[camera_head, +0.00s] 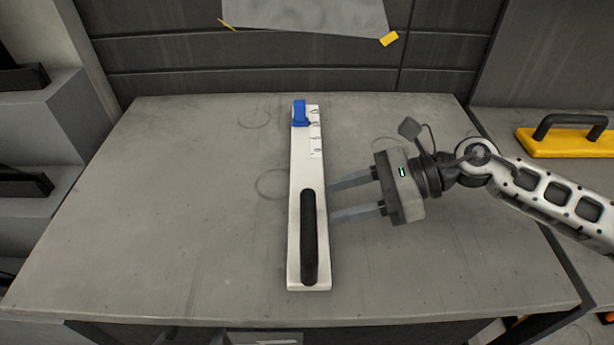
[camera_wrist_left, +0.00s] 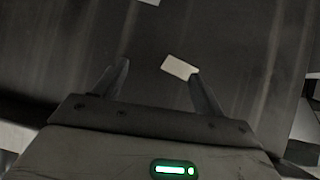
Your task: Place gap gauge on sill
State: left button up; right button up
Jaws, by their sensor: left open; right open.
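The long white bar with a black handle, a blue slider and a small marked scale, which looks like the gap gauge (camera_head: 301,165), lies flat on the grey table, its blue end toward the back. My right gripper (camera_head: 336,203) comes in from the right and is open. Its two fingertips point left at the bar's right edge, level with the upper part of the black handle; I cannot tell whether they touch. My left gripper shows only in the left wrist view (camera_wrist_left: 158,72), open with nothing between its fingers, facing a dark panelled surface. I cannot make out a sill clearly.
The grey table (camera_head: 180,220) is otherwise bare, with wide room left of the bar. A yellow tool with a black handle (camera_head: 565,142) lies on a side surface at the right. A grey sheet with yellow corner tabs (camera_head: 305,15) is on the dark wall behind.

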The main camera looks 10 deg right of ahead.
jog(key=p+x, duration=0.1)
jog(key=x, duration=0.4)
jog(key=shift+w+f+p, duration=0.15)
jog(key=shift+p, duration=0.25)
jog(key=shift+c, duration=0.3)
grip_shut()
jog(key=shift+w, duration=0.1)
